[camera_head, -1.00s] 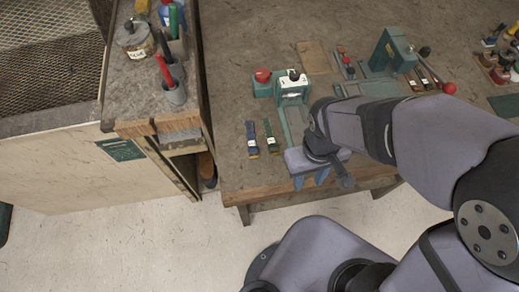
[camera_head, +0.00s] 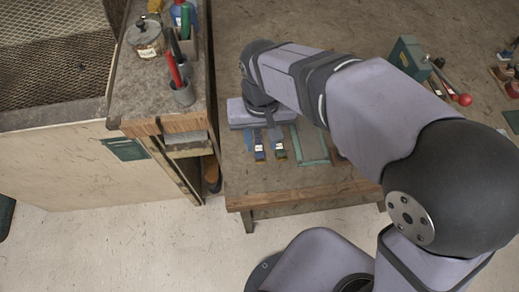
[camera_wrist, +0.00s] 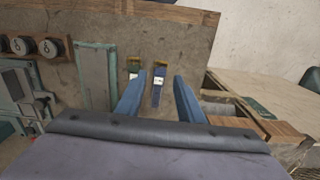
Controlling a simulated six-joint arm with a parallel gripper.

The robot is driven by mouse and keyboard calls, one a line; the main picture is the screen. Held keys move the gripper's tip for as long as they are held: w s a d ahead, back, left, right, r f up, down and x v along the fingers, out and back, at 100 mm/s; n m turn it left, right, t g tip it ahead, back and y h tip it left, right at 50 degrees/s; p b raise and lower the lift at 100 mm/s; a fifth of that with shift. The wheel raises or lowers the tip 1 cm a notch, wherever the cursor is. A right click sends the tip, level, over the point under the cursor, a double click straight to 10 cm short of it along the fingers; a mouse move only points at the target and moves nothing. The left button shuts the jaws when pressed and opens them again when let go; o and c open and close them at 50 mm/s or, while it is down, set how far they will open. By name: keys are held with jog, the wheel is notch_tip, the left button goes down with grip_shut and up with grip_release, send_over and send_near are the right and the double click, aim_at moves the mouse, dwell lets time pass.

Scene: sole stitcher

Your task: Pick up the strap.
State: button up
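Two straps lie side by side on the table: a blue strap (camera_head: 259,154) and a green strap (camera_head: 280,153), each with a pale label. My gripper (camera_head: 262,140) is above their far parts and hides these in the head view. In the wrist view my gripper (camera_wrist: 160,75) is open and empty. The blue strap (camera_wrist: 158,90) shows between its two blue fingers, apart from both. The green strap (camera_wrist: 134,70) lies just left of it, partly behind the left finger.
A teal-framed tray (camera_head: 312,146) lies right of the straps. A side cabinet (camera_head: 160,110) with a jar (camera_head: 146,38) and tools stands left of the table.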

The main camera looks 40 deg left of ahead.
aim_at(260, 156)
jog(key=shift+w+a+f+p, duration=0.1)
jog(key=shift+f+p, duration=0.4)
jog(key=shift+f, duration=1.35)
jog(key=shift+w+a+f+p, duration=0.1)
jog(key=shift+f+p, duration=0.4)
jog(key=shift+f, duration=1.35)
jog(key=c, duration=0.8)
jog(key=shift+r, duration=0.1)
notch_tip(260, 156, up, 10)
jog(key=b, duration=0.2)
jog(key=w+d+r+p, duration=0.2)
jog(key=w+d+p, duration=0.5)
jog(key=w+d, duration=0.2)
jog(key=shift+w+d, duration=0.4)
jog(key=shift+d, duration=0.1)
